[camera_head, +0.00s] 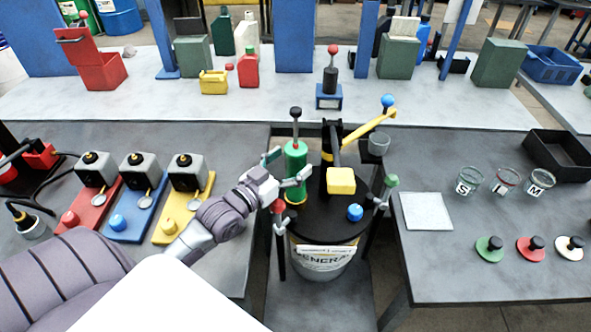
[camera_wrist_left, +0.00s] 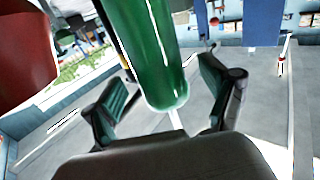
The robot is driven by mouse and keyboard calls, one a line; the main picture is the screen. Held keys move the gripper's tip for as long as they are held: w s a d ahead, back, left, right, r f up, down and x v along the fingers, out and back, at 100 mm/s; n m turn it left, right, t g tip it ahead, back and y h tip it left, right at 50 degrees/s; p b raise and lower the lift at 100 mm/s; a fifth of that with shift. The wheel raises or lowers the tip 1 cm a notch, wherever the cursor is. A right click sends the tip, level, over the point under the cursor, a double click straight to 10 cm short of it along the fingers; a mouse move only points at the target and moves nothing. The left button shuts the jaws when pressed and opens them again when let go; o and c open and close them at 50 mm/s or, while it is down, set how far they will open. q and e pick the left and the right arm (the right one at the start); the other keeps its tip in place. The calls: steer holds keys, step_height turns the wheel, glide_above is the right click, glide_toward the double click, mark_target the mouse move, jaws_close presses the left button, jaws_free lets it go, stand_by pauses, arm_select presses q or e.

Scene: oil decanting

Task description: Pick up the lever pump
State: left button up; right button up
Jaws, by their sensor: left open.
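On the black lid (camera_head: 327,225) of a pale drum in the head view stands a black and yellow pump body (camera_head: 341,181) with a long yellow lever (camera_head: 366,127) ending in a blue knob; it looks like the lever pump. Left of it is an upright green cylinder (camera_head: 296,158) with a black knob on top. My left gripper (camera_head: 287,167) is open with its fingers at the green cylinder. In the left wrist view the green cylinder (camera_wrist_left: 155,55) lies between the spread fingers of the gripper (camera_wrist_left: 168,100); I cannot tell whether they touch. My right gripper is not in view.
Blue (camera_head: 355,212), red (camera_head: 278,207) and green (camera_head: 391,181) knobs surround the drum lid. A grey cup (camera_head: 378,144) is close behind the pump. The right table holds lettered jars (camera_head: 503,181) and colored lids (camera_head: 531,250). The left table holds several grey boxes (camera_head: 187,172) on colored bases.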

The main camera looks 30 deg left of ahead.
arm_select(q)
steer(key=shift+w+d, duration=0.15)
steer(key=shift+w, duration=0.95)
steer(key=shift+s, duration=0.15)
steer(key=shift+c, duration=0.2)
jaws_close()
steer(key=shift+r, duration=0.1)
